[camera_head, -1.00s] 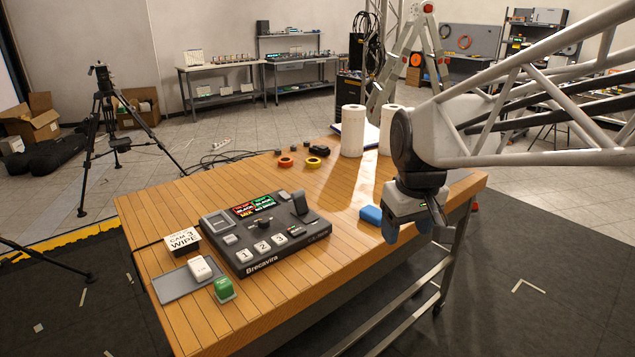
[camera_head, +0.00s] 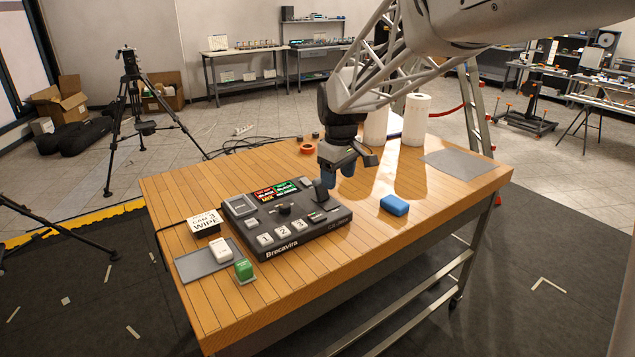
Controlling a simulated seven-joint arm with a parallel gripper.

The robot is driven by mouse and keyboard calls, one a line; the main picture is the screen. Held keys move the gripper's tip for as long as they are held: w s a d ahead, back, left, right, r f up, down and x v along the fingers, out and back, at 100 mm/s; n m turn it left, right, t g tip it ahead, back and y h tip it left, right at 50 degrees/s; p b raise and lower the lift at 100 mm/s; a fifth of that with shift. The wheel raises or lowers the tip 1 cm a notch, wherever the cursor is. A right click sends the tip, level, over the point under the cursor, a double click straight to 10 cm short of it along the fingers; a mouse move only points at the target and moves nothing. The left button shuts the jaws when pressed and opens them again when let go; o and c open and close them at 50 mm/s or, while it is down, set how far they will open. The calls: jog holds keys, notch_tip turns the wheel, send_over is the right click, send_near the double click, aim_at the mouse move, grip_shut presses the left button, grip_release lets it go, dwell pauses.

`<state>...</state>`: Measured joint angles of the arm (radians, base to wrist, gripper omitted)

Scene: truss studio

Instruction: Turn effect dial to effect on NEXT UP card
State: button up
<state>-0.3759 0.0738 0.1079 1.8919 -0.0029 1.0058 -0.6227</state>
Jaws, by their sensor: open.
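The black switcher console (camera_head: 330,225) lies on the wooden table. The effect dial (camera_head: 284,210), a small dark knob, sits near its middle, below the small red and green screens (camera_head: 278,189); its pointer direction is too small to tell. The white card (camera_head: 204,223) stands left of the console and reads "CAM 3 WIPE"; any smaller heading is unreadable. Buttons 1, 2 and 3 (camera_head: 282,232) line the console's front. My gripper (camera_head: 339,178) is open and empty, above the console's back right corner near the upright lever (camera_head: 322,192), to the right of the dial.
A grey tray (camera_head: 190,269) with a white block (camera_head: 221,250) lies left of the console, with a green block (camera_head: 244,270) beside it. A blue block (camera_head: 394,205), grey mat (camera_head: 459,164) and paper rolls (camera_head: 415,119) are to the right. The table's front right is clear.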

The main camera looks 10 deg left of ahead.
aim_at(285, 205)
jog(key=w+a+f+n, duration=0.1)
jog(key=w+a+f, duration=0.1)
jog(key=a, duration=0.3)
jog(key=w+a+f+n, duration=0.2)
jog(key=w+a+f, duration=0.1)
jog(key=a, duration=0.3)
jog(key=w+a+f+n, duration=0.1)
jog(key=w+a+f, duration=0.2)
jog(key=a, duration=0.2)
jog(key=shift+w+a+f+g, duration=0.1)
jog(key=shift+w+a+g, duration=0.15)
jog(key=shift+g, duration=0.15)
jog(key=shift+f, duration=0.15)
jog(key=shift+f, duration=3.75)
jog(key=c, duration=0.9)
